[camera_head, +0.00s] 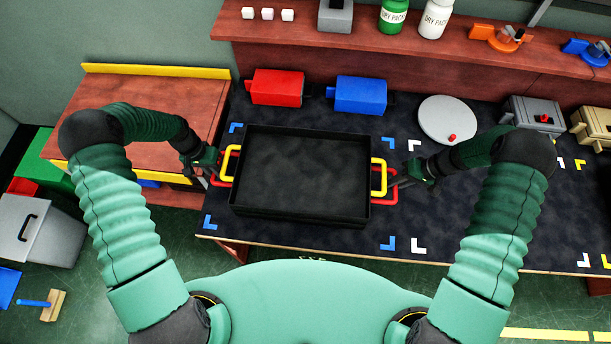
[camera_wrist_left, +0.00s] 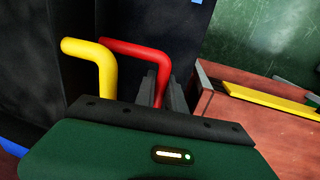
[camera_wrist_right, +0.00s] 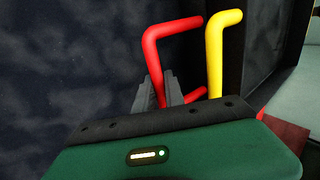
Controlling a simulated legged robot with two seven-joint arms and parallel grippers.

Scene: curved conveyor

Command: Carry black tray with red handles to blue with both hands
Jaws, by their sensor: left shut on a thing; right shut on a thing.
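A black tray (camera_head: 300,213) lies level between the blue corner marks (camera_head: 388,243), with a yellow and a red handle at each end. It looks like two stacked trays, the yellow-handled one on top, but the seam is hard to see. My left gripper (camera_head: 211,172) is shut on the left red handle (camera_head: 220,183), which runs between its fingers in the left wrist view (camera_wrist_left: 135,48). My right gripper (camera_head: 400,184) is shut on the right red handle (camera_head: 390,201), also seen in the right wrist view (camera_wrist_right: 150,50). I cannot tell whether the tray touches the table.
Behind the tray stand a red box (camera_head: 277,88) and a blue box (camera_head: 360,95). A round grey plate (camera_head: 445,118) lies to the right, near white corner marks (camera_head: 418,246). A wooden table with a yellow edge (camera_head: 155,71) is at the left.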

